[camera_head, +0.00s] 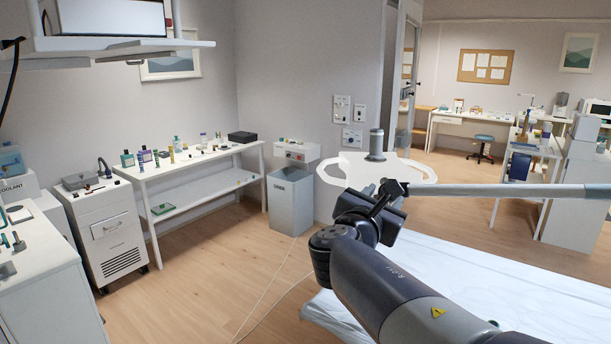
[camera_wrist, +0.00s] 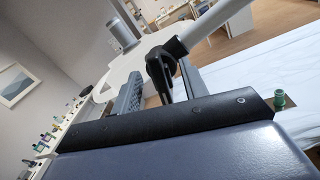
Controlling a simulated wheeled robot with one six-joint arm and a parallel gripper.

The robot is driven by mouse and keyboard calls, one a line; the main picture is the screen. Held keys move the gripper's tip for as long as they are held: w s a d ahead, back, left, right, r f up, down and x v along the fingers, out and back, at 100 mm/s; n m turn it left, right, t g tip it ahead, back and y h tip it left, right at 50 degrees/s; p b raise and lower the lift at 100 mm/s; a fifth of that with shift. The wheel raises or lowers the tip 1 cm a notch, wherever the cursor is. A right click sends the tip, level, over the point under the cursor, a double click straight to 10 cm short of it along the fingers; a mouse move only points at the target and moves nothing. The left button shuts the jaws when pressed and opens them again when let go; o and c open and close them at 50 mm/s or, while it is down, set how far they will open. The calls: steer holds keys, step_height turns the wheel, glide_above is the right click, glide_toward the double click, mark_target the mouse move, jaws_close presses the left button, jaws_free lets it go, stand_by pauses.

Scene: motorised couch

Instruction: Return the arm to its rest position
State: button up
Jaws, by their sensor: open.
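My arm reaches up from the lower right in the head view and ends in my gripper (camera_head: 376,205), a dark block near the middle. In the wrist view my gripper (camera_wrist: 160,88) shows two grey fingers standing apart, with nothing clamped between them. A black clamp (camera_wrist: 160,62) on a grey bar (camera_wrist: 205,27) shows in line with the gap between the fingers. In the head view the grey bar (camera_head: 500,190) runs off to the right from the black clamp, close beside my gripper. I cannot tell whether the fingers touch the clamp.
A white plate (camera_head: 335,172) with a grey cylinder (camera_head: 376,143) is just beyond my gripper. A white-sheeted couch (camera_head: 465,275) lies below my arm. A bin (camera_head: 290,203) and a bench (camera_head: 200,198) with bottles stand to the left. Wooden floor (camera_head: 200,290) is open at left centre, with thin cables.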

steer(key=shift+w+d, duration=0.25)
steer(key=shift+w, duration=0.2)
steer(key=shift+s+m+b, duration=0.1)
steer(key=shift+m+b, duration=0.35)
steer(key=shift+m, duration=0.15)
